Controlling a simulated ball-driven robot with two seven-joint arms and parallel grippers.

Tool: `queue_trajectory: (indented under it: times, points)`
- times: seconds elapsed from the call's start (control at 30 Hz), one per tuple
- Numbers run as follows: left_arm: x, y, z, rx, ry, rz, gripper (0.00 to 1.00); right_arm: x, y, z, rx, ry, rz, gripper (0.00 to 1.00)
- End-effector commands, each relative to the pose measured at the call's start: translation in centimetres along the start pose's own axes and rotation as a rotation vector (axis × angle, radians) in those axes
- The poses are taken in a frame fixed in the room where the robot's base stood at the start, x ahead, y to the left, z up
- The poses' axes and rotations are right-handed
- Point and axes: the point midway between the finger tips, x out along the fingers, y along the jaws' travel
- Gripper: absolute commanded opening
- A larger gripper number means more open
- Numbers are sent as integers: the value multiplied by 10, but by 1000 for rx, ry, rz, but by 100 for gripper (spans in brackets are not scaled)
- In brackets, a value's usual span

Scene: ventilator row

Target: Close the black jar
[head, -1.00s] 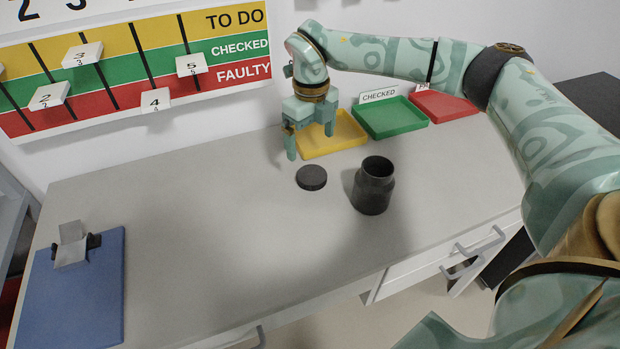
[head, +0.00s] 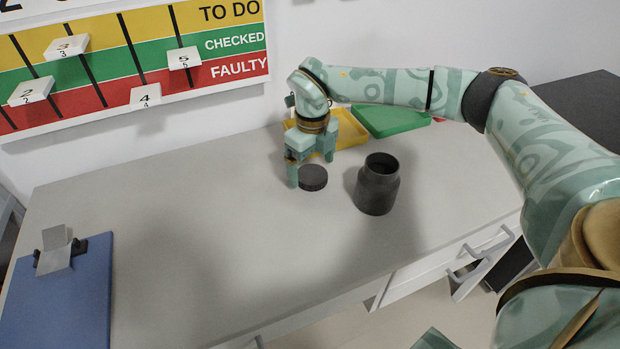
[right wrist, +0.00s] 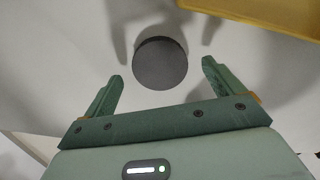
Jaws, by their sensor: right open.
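The black jar (head: 377,186) stands upright and open on the grey table, right of its lid. The round black lid (head: 313,178) lies flat on the table. It also shows in the right wrist view (right wrist: 160,64), just beyond and between the two fingertips. My right gripper (head: 312,172) is open and empty, pointing down close over the lid, with one finger at the lid's left side in the head view. In the right wrist view my right gripper (right wrist: 162,72) has its fingers wide apart, not touching the lid. My left gripper is not in view.
A yellow tray (head: 350,128) lies behind my right gripper, and a green tray (head: 390,120) is beside it. A blue clipboard (head: 60,300) lies at the table's left end. The table's middle is clear. A status board (head: 130,60) hangs on the wall.

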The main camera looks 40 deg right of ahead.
Motion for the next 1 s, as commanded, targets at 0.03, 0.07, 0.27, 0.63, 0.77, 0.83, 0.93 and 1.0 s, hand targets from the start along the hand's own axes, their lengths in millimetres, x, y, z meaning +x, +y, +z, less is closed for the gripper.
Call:
queue_trajectory:
  times: [0.03, 0.07, 0.27, 0.63, 0.77, 0.83, 0.93, 1.0]
  points:
    - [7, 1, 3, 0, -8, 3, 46, 14, 0, 0, -2, 6, 1, 93]
    - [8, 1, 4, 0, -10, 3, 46, 18, 0, 0, -2, 5, 1, 93]
    - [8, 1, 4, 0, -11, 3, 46, 20, 0, 0, -1, 0, 0, 93]
    - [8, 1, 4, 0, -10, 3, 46, 20, 0, 0, -1, 0, -1, 48]
    - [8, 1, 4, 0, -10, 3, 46, 20, 0, 0, -1, 0, -1, 42]
    - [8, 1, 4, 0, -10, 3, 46, 20, 0, 0, -1, 0, -1, 42]
    - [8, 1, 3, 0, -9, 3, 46, 19, 0, 0, -1, -1, -1, 42]
    - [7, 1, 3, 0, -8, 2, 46, 17, 0, 0, -1, -1, -1, 42]
